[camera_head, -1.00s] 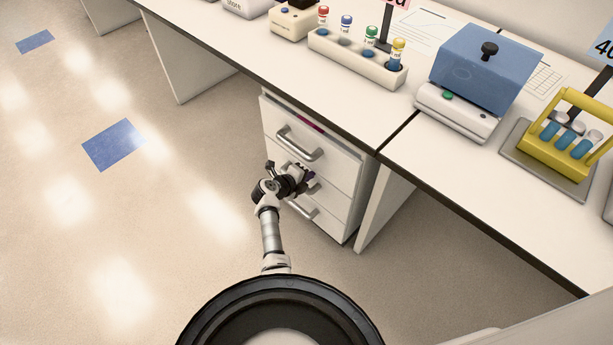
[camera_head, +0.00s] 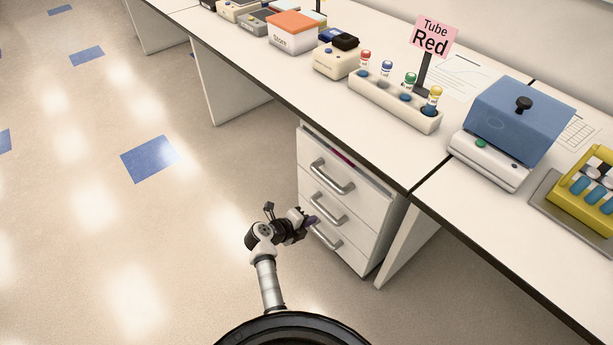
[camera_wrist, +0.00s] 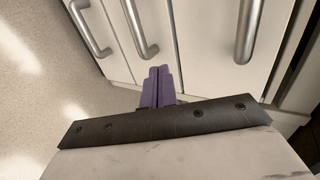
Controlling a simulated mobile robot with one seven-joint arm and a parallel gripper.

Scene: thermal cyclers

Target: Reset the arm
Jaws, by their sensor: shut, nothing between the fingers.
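My gripper (camera_head: 313,220) is at the end of my arm, low in front of the white drawer cabinet (camera_head: 343,208) under the bench. In the wrist view its purple fingers (camera_wrist: 158,87) are together with nothing between them. Three metal drawer handles show beyond the fingers, one of them the middle handle (camera_wrist: 137,25). In the head view the fingertips are close to the lower drawer handle (camera_head: 325,236); I cannot tell whether they touch it. The top drawer looks slightly open, with something dark red along its upper edge.
On the bench (camera_head: 420,170) stand a tube rack (camera_head: 392,105) with several colored-cap tubes, a blue-lidded device (camera_head: 515,125), a yellow tube holder (camera_head: 590,185), a "Tube Red" sign (camera_head: 432,37) and a "Store" box (camera_head: 292,35). The floor (camera_head: 110,240) left of the arm is clear.

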